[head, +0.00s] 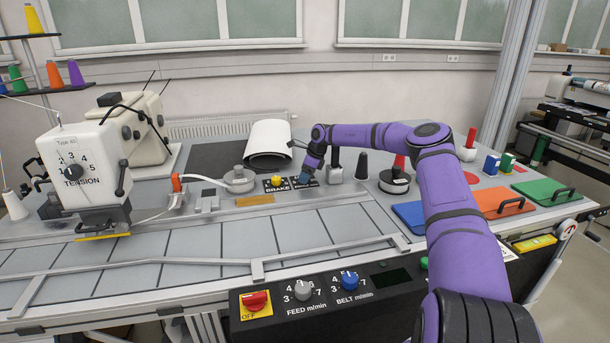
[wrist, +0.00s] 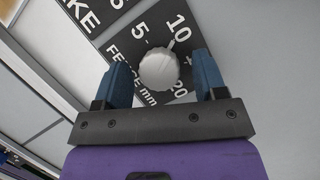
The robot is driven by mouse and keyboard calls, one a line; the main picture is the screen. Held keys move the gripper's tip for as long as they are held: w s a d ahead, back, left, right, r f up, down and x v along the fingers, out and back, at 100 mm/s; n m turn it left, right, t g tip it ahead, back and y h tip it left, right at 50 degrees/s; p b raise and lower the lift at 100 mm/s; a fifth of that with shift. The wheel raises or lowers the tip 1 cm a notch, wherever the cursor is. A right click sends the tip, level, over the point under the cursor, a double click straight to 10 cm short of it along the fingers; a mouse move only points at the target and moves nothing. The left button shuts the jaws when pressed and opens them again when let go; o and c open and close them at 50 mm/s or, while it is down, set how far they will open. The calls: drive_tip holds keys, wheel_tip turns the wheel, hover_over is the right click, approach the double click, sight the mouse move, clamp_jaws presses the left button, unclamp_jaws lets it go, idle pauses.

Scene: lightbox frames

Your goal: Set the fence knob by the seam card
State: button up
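The fence knob (wrist: 159,68) is a pale grey round knob on a black panel marked "FENCE mm", with 5, 10 and 20 around it in the wrist view. A light mark at its upper right edge points toward 10. My gripper (wrist: 161,59) is open, its two blue fingers on either side of the knob with a visible gap on each side. In the head view my gripper (head: 305,182) is over the fence panel, right of the yellow brake knob (head: 275,181), and hides the fence knob. I cannot identify a seam card for certain; a small "Type 4D" label (head: 73,142) shows on the sewing machine.
A black panel in front carries a red OFF switch (head: 256,301), the feed knob (head: 303,290) and the belt knob (head: 349,281). A white roll (head: 268,143) lies behind the brake knob. Dark and red cones stand right of my gripper. The grey belt in front is clear.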

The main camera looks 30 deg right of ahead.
drive_tip(key=shift+r, duration=0.1)
drive_tip(key=shift+r, duration=0.55)
wheel_tip(320, 180, up, 3)
drive_tip(key=shift+f, duration=0.2)
drive_tip(key=s+a, duration=0.1)
drive_tip(key=s, duration=0.4)
drive_tip(key=s+a, duration=0.2)
drive_tip(key=s, duration=0.3)
drive_tip(key=s+a+r, duration=0.1)
drive_tip(key=s, duration=0.4)
drive_tip(key=shift+s+a+r, duration=0.1)
drive_tip(key=shift+s+a, duration=0.1)
drive_tip(key=shift+a, duration=0.1)
